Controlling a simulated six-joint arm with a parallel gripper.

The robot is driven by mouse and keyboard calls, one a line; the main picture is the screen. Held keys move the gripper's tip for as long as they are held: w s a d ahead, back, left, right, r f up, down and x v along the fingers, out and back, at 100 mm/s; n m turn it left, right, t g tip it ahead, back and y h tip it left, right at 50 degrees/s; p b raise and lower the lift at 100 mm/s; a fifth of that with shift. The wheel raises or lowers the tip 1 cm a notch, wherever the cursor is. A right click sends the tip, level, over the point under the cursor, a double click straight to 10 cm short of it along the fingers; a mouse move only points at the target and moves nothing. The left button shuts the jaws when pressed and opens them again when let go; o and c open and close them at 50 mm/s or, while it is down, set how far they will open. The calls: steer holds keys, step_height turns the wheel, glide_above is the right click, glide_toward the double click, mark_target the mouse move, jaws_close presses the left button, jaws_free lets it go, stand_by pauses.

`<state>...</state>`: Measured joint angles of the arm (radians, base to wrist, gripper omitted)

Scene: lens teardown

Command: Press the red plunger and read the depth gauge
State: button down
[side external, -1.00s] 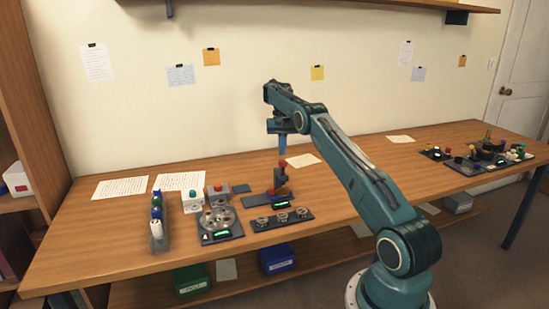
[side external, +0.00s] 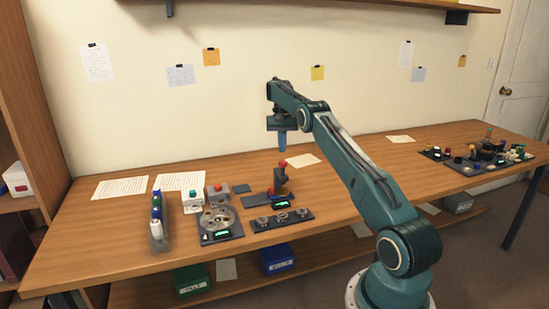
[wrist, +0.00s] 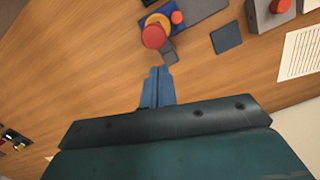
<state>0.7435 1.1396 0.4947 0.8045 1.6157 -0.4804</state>
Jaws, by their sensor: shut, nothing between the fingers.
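A device with a round red knob on top (side external: 282,162) stands near the middle of the bench; it looks like the plunger. The wrist view shows this larger red knob (wrist: 153,36) over a yellow ring, with a smaller red knob (wrist: 177,17) beside it. A small lit green display (side external: 281,203) sits at the device's base; its reading is too small to make out. My gripper (side external: 282,156), with blue fingers, points down above the device. In the wrist view the fingertips (wrist: 158,70) are together, empty and apart from the red knob.
Left of the device are a grey box with a red button (side external: 214,190), a round metal plate (side external: 219,219) and a rack of bottles (side external: 157,220). A strip with several metal rings (side external: 283,220) lies in front.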

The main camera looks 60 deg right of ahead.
step_height(320, 180, up, 7)
steer(key=shift+w+d, duration=0.15)
steer(key=shift+d, duration=0.15)
stand_by(0.9)
steer(key=shift+r, duration=0.1)
stand_by(0.5)
step_height(320, 180, up, 5)
steer(key=n+h, duration=0.1)
steer(key=n, duration=0.2)
glide_above(283, 162)
steer(key=shift+d+t, duration=0.15)
steer(key=shift+t, duration=0.15)
stand_by(0.6)
step_height(283, 162, down, 14)
steer(key=shift+f, duration=0.1)
stand_by(0.7)
